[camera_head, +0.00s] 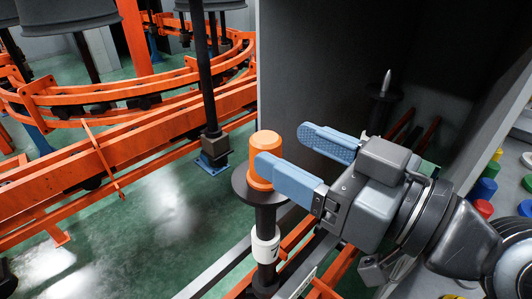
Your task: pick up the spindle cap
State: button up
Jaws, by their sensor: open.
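The orange spindle cap (266,148) sits upright on top of a dark spindle, over its round black disc (242,192). My gripper (292,150) reaches in from the right with its two blue fingers spread apart. The nearer finger overlaps the right side of the cap in the picture and hides part of it. The farther finger is behind and to the right of the cap. I cannot tell whether either finger touches the cap. Nothing shows held in the gripper.
A dark grey panel (300,60) stands behind the cap. A second spindle with a bare pointed tip (387,82) stands in the recess. Orange curved rails (110,113) fill the left. Several coloured caps (483,188) lie at the right edge. A white numbered collar (265,246) is below the disc.

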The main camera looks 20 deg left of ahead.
aim_at(278, 145)
jog(key=p+x, duration=0.1)
jog(key=x, duration=0.2)
jog(key=shift+s+a, duration=0.1)
jog(key=shift+a, duration=0.3)
jog(key=shift+w+a, duration=0.2)
jog(key=shift+a, duration=0.3)
jog(key=shift+c, duration=0.3)
jog(key=c, duration=1)
